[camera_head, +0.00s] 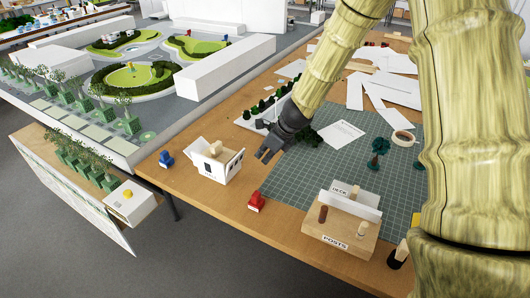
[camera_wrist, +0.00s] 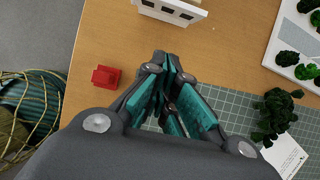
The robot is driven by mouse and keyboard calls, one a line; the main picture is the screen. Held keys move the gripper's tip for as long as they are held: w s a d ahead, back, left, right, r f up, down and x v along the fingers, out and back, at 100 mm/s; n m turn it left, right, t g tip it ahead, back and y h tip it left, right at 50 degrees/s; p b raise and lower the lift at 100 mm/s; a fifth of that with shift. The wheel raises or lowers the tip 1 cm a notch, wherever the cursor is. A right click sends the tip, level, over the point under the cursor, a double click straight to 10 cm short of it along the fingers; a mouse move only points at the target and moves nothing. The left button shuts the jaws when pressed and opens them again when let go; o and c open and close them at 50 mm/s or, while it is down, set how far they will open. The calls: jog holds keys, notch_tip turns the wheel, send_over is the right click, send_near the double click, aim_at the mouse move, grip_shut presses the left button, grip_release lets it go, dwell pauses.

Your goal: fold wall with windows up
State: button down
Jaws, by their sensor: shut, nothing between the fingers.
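A small white model house (camera_head: 212,162) stands on the wooden table near its front-left edge. Small dark window openings show on its walls, and one panel on its right side seems to lean outward. In the wrist view a white wall with windows (camera_wrist: 172,10) shows at the top edge, cut off by the frame. My gripper (camera_head: 265,156) is shut and empty, above the table just right of the house and apart from it. In the wrist view my fingertips (camera_wrist: 168,58) meet below the windowed wall, with bare wood between in the picture.
A red block (camera_head: 256,201) sits right of and in front of the house, and a blue block (camera_head: 166,158) to its left. A green cutting mat (camera_head: 290,180), a planted white strip (camera_head: 262,112) and a wooden posts stand (camera_head: 340,232) lie to the right. The large landscape model (camera_head: 130,150) is behind left.

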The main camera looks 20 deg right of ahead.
aim_at(235, 162)
jog(key=w+a+f+p, duration=0.1)
jog(key=w+a+f, duration=0.3)
jog(key=w, duration=0.1)
jog(key=shift+w+f, duration=0.25)
jog(key=shift+f, duration=0.15)
jog(key=shift+a, duration=0.1)
jog(key=shift+r+p, duration=0.25)
jog(key=shift+p, duration=0.8)
